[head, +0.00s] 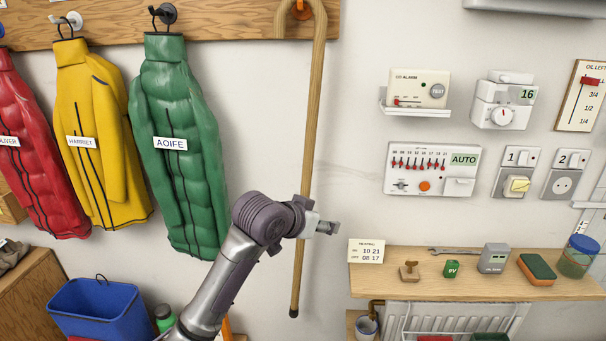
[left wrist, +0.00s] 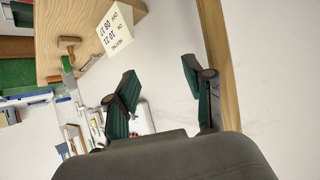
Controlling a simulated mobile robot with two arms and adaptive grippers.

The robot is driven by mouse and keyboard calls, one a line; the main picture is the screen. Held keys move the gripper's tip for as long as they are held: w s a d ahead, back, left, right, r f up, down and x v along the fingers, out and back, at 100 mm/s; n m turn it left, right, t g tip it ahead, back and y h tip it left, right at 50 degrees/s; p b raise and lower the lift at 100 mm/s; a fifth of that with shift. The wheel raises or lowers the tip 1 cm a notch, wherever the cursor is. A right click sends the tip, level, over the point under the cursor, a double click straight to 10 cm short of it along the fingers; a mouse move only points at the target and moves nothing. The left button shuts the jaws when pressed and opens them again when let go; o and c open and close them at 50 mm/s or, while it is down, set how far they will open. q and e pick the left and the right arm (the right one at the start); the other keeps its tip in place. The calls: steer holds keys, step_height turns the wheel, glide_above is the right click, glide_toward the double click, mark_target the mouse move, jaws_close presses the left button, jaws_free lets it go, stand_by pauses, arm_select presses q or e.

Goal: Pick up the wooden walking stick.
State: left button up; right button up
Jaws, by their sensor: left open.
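The wooden walking stick (head: 312,110) hangs upright on the wall by its crook from an orange peg. Its dark tip (head: 294,312) is at the bottom. My left gripper (head: 328,228) is in front of the lower half of the stick and hides a short part of it. In the left wrist view the jaws (left wrist: 160,78) are open with nothing between them. The stick (left wrist: 218,60) runs along the right there, outside the gap and beside the right finger. I cannot tell whether they touch. My right gripper is in neither view.
A green coat (head: 178,140) hangs left of the stick, with yellow (head: 90,130) and red coats beyond. A wooden shelf (head: 450,290) with small items and a card (head: 367,251) is close on the right. A blue bin (head: 100,308) stands lower left.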

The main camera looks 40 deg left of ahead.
arm_select(q)
steer(key=s+a+r+t, duration=0.1)
steer(key=s+r+t, duration=0.25)
steer(key=r, duration=1.45)
steer(key=t, duration=0.3)
glide_toward(315, 56)
steer(key=shift+m, duration=0.3)
steer(key=w+p, duration=0.1)
steer(key=w, duration=0.2)
steer(key=w+p, duration=0.1)
steer(key=w, duration=0.2)
steer(key=shift+r+p, duration=0.25)
steer(key=shift+p, duration=0.05)
steer(key=w, duration=0.1)
steer(key=w+p, duration=0.1)
steer(key=w, duration=0.1)
steer(key=w+p, duration=0.1)
steer(key=w, duration=0.1)
steer(key=shift+w+f, duration=0.15)
steer(key=shift+f, duration=0.1)
steer(key=shift+c, duration=0.9)
jaws_close()
